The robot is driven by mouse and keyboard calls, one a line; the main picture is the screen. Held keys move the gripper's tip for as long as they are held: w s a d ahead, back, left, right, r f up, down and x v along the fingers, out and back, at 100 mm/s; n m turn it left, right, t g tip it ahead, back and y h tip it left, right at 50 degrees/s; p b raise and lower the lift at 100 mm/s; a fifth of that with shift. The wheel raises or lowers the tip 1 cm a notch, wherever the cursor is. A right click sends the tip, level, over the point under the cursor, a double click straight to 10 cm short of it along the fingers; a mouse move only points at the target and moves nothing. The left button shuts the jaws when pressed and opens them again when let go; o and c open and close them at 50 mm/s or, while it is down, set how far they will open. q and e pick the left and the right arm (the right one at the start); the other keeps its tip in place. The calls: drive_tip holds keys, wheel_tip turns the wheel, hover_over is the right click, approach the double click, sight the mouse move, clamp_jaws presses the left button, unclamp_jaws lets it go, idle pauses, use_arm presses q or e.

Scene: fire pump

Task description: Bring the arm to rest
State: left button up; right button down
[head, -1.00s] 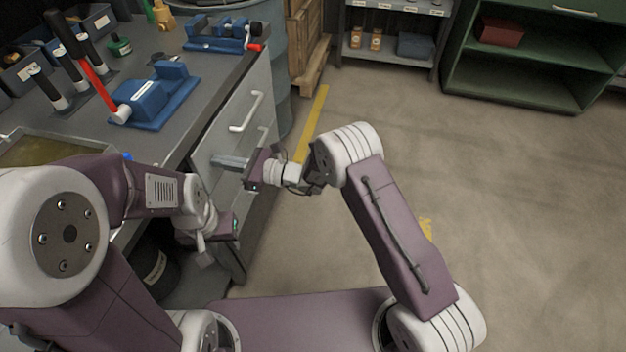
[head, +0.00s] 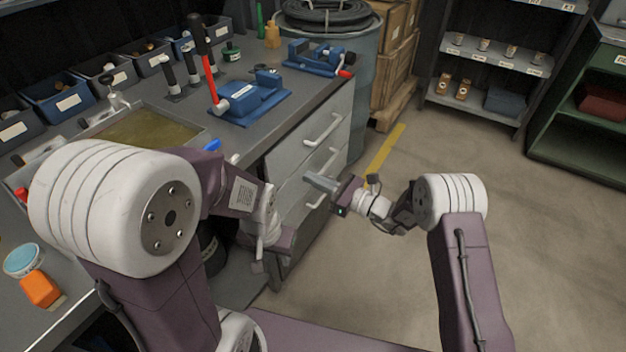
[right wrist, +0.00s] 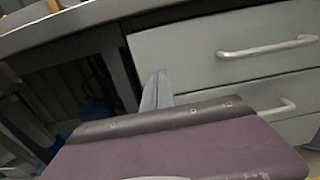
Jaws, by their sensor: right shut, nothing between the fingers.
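My right gripper (head: 320,183) is shut and empty. It points left in the head view, in front of the grey drawer cabinet (head: 291,158), and looks apart from the handles. In the right wrist view its fingers (right wrist: 157,92) are together, with the drawer fronts (right wrist: 205,55) behind them. My left gripper (head: 259,264) hangs low beside the bench, below and left of the right one. Its fingers are small and partly hidden, so their opening is unclear. Both arms are bent, with nothing visible in either gripper.
Open floor (head: 560,240) lies to the right, with shelves (head: 490,85) at the back.

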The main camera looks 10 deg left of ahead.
use_arm(q)
drive_tip(key=shift+w+a+r+p, duration=0.25)
drive_tip(key=shift+w+r+p, duration=0.15)
drive_tip(key=shift+w, duration=0.1)
use_arm(e)
drive_tip(key=v, duration=0.5)
drive_tip(key=shift+w+d+f, duration=0.2)
drive_tip(key=shift+d+f, duration=0.2)
drive_tip(key=shift+d, duration=0.05)
